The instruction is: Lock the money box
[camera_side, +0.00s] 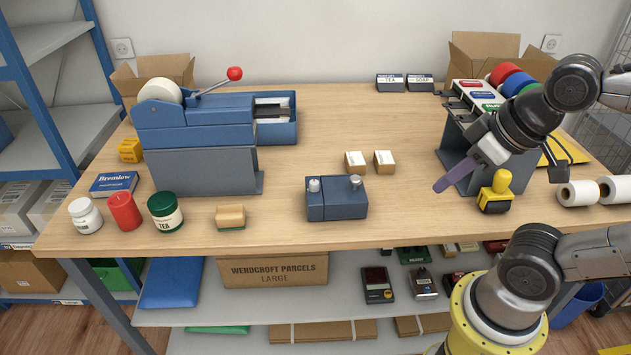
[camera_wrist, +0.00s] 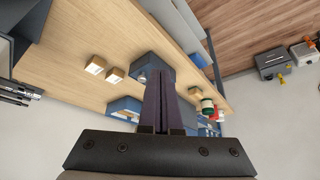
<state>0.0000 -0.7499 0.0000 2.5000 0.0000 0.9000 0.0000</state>
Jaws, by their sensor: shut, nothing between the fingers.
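The money box (camera_side: 337,206) is a small dark blue box near the front middle of the counter. A silver knob (camera_side: 355,181) stands at the right of its top, and a pale round piece (camera_side: 314,185) at the left. In the wrist view the money box (camera_wrist: 150,63) lies just beyond my fingertips, which partly cover it. My gripper (camera_side: 440,187) is shut and empty, held above the counter to the right of the money box and apart from it. Its dark purple fingers also show in the wrist view (camera_wrist: 161,78). I cannot tell whether the box is locked.
Two small cartons (camera_side: 355,162) stand behind the money box. A yellow-handled stamp (camera_side: 495,193) is below my arm, beside a grey rack (camera_side: 455,160). A sponge (camera_side: 230,216), a green tea jar (camera_side: 165,212) and a blue machine (camera_side: 200,130) stand left. The counter between box and gripper is clear.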

